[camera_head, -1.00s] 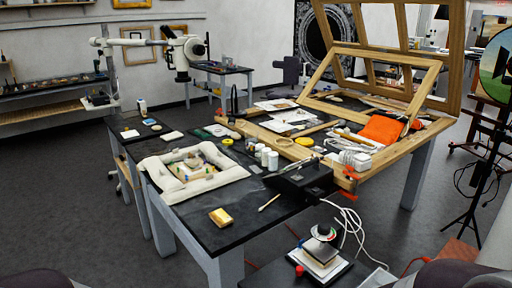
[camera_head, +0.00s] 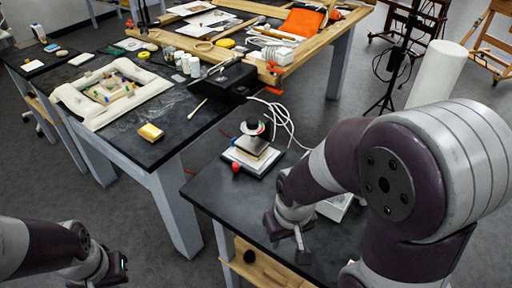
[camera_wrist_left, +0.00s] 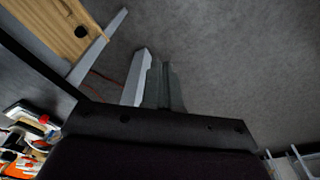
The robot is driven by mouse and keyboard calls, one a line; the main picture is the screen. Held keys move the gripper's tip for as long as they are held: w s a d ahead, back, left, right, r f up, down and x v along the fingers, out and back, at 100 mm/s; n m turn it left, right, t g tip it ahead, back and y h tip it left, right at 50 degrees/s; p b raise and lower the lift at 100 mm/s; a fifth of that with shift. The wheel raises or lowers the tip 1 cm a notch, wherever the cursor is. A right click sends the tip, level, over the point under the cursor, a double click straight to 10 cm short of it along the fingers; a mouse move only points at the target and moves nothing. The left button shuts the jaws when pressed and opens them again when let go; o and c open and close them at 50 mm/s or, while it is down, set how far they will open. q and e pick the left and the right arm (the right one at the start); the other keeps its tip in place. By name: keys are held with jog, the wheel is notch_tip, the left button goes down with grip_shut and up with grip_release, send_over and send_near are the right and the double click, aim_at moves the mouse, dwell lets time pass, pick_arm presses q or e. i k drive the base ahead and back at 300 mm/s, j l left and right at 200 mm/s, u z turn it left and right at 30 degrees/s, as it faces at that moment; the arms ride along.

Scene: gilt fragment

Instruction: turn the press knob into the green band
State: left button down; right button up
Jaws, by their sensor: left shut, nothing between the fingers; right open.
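The press (camera_head: 249,155) stands on a small dark side table (camera_head: 215,188), with a dark knob (camera_head: 258,127) on top. A bit of green and red shows by the knob, but its pointer is too small to read. A red button (camera_head: 235,167) sits at the base's front. My right gripper (camera_head: 288,240) is open and empty over the side table, in front of the press and apart from it. My left gripper (camera_head: 118,268) is low at the lower left, far from the press. Its fingers are shut and empty in the left wrist view (camera_wrist_left: 160,88).
A white cable (camera_head: 285,118) trails behind the press. The big worktable (camera_head: 180,120) at left holds a gold block (camera_head: 150,132), a cotton swab (camera_head: 198,108) and a black box (camera_head: 228,78). A lower wooden shelf (camera_head: 262,268) shows under the side table. Grey floor lies between the tables.

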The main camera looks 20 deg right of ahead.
aim_at(252, 123)
jog(key=i+j+z, duration=0.55)
jog(key=z, duration=0.15)
jog(key=i+j+z, duration=0.35)
jog(key=k+j, duration=0.05)
